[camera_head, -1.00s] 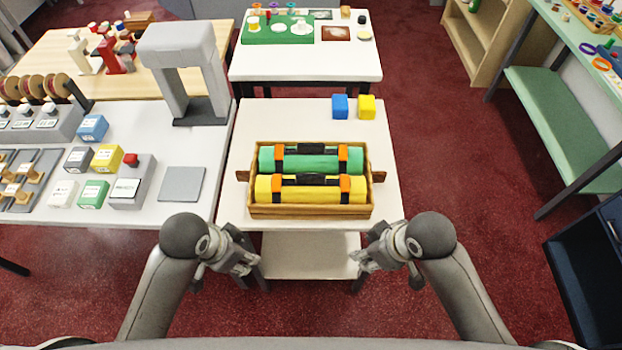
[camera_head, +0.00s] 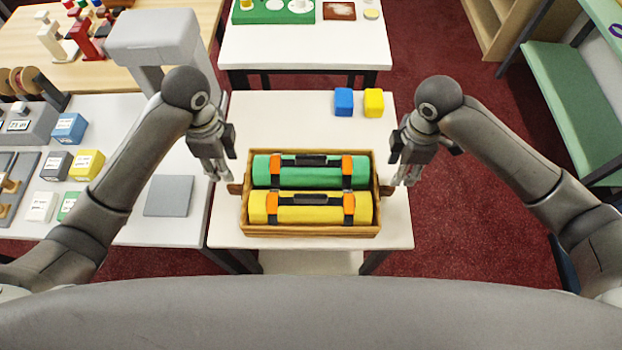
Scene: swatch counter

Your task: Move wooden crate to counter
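The wooden crate (camera_head: 310,231) sits on a small white table (camera_head: 260,110) in front of me, with a handle on its left and right ends. It holds a green roll (camera_head: 264,171) and a yellow roll (camera_head: 310,209), each with orange and black straps. My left gripper (camera_head: 214,172) is just above and beside the crate's left handle (camera_head: 235,188). My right gripper (camera_head: 404,178) is just above and beside the right handle (camera_head: 386,190). Both fingers point downward. Neither clearly encloses a handle, and the finger gaps are too small to judge. The white counter (camera_head: 130,222) is at the left.
A blue cube (camera_head: 343,102) and a yellow cube (camera_head: 373,102) stand behind the crate. The counter carries a grey flat plate (camera_head: 169,195), small boxes and a grey arch-shaped stand (camera_head: 150,38). Another white table (camera_head: 300,50) stands behind. A green shelf unit (camera_head: 570,100) is at the right.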

